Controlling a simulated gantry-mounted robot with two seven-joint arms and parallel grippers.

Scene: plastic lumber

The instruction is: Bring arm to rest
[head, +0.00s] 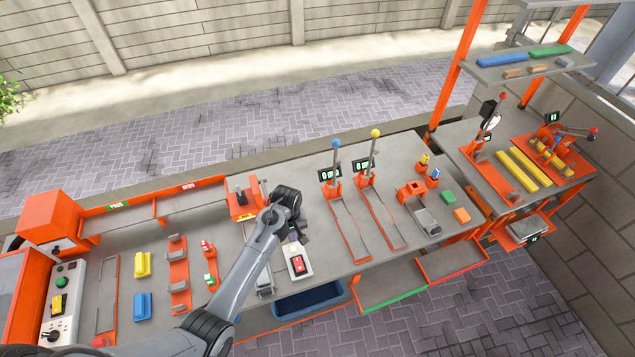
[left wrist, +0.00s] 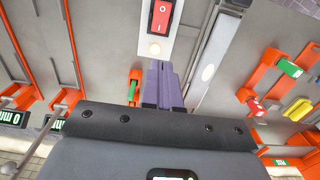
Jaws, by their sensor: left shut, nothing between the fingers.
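My left arm (head: 245,268) reaches in from the bottom left over the workbench. Its gripper (head: 293,238) points down beside a white switch box (head: 298,262) with a red rocker switch. In the left wrist view the two purple-grey fingers (left wrist: 162,84) are together with nothing between them. The red rocker (left wrist: 162,16) and a small round lit button (left wrist: 155,48) show just beyond the fingertips. I cannot tell whether the fingertips touch the box. My right arm and gripper do not show.
A blue bin (head: 308,300) hangs at the bench's front edge. Yellow (head: 142,264) and blue (head: 143,305) blocks lie left of my arm. Orange measuring fixtures with tall levers (head: 337,165) stand right of the gripper. A control panel (head: 62,295) is at the far left.

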